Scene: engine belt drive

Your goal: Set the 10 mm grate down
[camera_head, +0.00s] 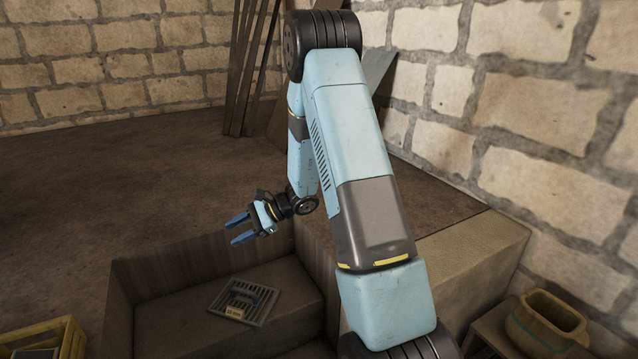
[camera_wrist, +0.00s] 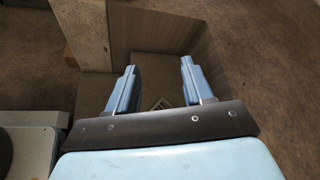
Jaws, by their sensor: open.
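The grate (camera_head: 259,301) is a small grey slatted piece with a dark block-like part and a tan label on it. My gripper (camera_head: 231,231) is open and empty, with blue fingers pointing left, above the pit and apart from the grate. In the wrist view, my gripper (camera_wrist: 158,65) shows its two fingers spread apart. A corner of the grate (camera_wrist: 160,104) shows between them, far below; the rest is hidden by my gripper.
The pit has upright side walls and a pale stone ledge (camera_head: 470,255) on its right. A yellow crate (camera_head: 62,338) stands at lower left and a clay pot (camera_head: 545,322) at lower right. Planks (camera_head: 247,70) lean on the brick wall behind. The brown floor at left is clear.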

